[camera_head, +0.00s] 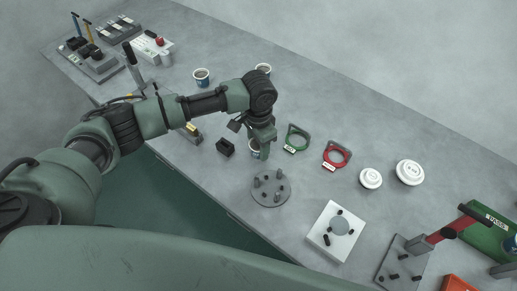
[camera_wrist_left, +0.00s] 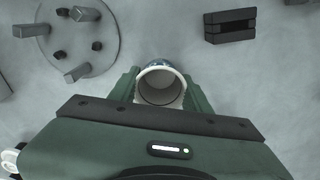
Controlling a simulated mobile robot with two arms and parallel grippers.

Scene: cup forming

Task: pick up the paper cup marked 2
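A paper cup (camera_wrist_left: 160,88) with a white rim and some dark blue on its side stands between the two green fingers of my left gripper (camera_wrist_left: 160,92). The fingers lie against both sides of it with no visible gap. In the head view my left gripper (camera_head: 262,150) points down at the counter and partly hides this cup (camera_head: 254,149). I cannot read its number. Two more cups stand farther back, one at the left (camera_head: 202,76) and one behind my wrist (camera_head: 263,69). My right gripper is not in view.
A round grey plate with pegs (camera_head: 270,188) and a small black block (camera_head: 225,147) are close to my left gripper. A white square fixture (camera_head: 335,231) stands in front.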

